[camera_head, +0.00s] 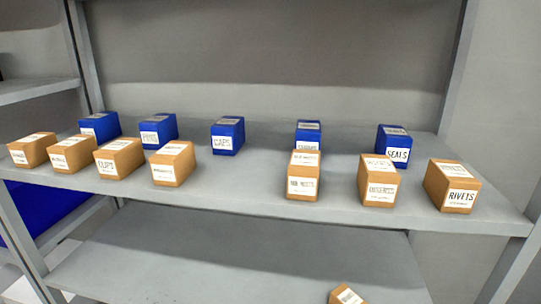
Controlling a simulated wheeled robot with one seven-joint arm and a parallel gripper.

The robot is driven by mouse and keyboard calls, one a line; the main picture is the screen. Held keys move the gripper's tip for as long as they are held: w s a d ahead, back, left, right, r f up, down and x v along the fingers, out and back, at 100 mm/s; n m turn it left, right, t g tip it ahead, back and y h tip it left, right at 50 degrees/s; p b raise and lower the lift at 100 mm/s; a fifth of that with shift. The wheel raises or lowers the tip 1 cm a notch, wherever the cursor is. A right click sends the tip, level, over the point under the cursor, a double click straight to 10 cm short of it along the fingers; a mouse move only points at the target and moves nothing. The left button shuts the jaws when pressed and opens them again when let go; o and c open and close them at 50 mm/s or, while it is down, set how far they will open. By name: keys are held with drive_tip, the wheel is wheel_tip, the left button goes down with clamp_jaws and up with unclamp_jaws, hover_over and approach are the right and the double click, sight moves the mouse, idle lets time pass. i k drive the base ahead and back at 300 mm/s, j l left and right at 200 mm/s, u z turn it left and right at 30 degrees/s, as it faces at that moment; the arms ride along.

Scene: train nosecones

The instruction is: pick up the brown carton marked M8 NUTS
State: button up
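Several brown cartons with white labels stand in a front row on the grey shelf (240,192). One brown carton (303,176) right of the middle has a small blurred label that may read M8 NUTS, but I cannot tell for sure. Another brown carton (70,153) at the left also has a label too blurred to read, as does the brown carton (172,164) left of the middle. My gripper is not in view.
Brown cartons marked CLIPS (119,158) and RIVETS (453,186) stand in the front row. Blue boxes, including CAPS (228,136) and SEALS (394,146), stand behind. A wide gap lies left of the middle-right carton. Another brown carton (346,296) sits lower down.

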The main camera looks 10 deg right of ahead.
sight(303, 176)
drive_tip(key=i+j+u, duration=0.15)
drive_tip(key=j, duration=0.25)
drive_tip(key=j+u, duration=0.15)
drive_tip(key=j, duration=0.25)
drive_tip(key=i+j+u, duration=0.15)
drive_tip(key=j, duration=0.2)
drive_tip(key=i+j+u, duration=0.15)
drive_tip(key=j, duration=0.2)
drive_tip(key=z, duration=0.1)
